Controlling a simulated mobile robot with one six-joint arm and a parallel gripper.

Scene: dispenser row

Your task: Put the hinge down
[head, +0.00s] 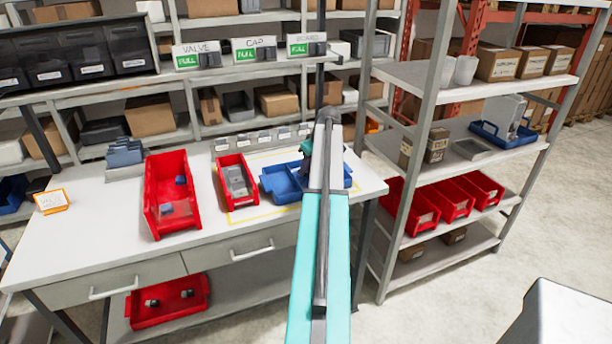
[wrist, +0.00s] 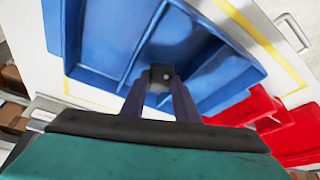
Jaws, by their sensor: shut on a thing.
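In the wrist view my gripper (wrist: 160,88) is shut on a small dark hinge (wrist: 160,72), held between the fingertips. Behind it lies a blue tray (wrist: 100,28) with divided compartments, and the hinge shows against one of them. I cannot tell whether the hinge touches the tray floor. In the head view the blue tray (head: 283,184) stands on the white table inside a yellow outline. My arm crosses in front of the tray's right part and hides my gripper's fingertips and the hinge there.
Two red bins, a large one (head: 165,216) and a smaller one (head: 236,196) with grey parts, stand left of the tray on the white table (head: 120,250). Signs reading VALVE (head: 197,53) and CAP (head: 255,49) hang behind. A shelf rack (head: 470,150) stands at right.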

